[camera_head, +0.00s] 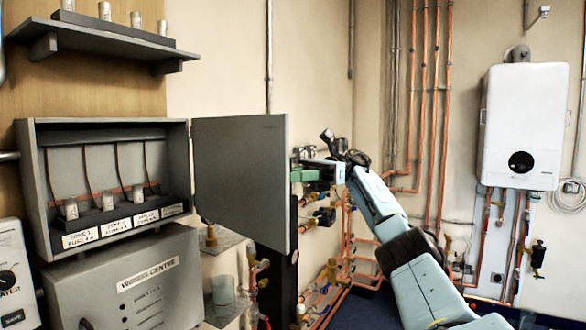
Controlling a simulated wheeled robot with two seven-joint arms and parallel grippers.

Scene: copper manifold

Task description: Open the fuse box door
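The fuse box (34,185) hangs on the wall at the left. Its grey door (240,175) stands wide open, swung out to the right on the hinge side. Inside, fuses (71,209) stand in a row above white labels, with thin wires running up. My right arm comes in from the lower right. My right gripper (308,173) is at the door's free right edge, with green parts showing beside it. The door may hide its fingertips; I cannot tell whether it touches the door or is open or shut. My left gripper is not in view.
A grey wiring centre box (150,290) sits below the fuse box. A dark shelf (100,42) with several fuses is above. Copper pipes (425,120) and valves run behind my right arm. A white boiler (524,120) hangs at the right.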

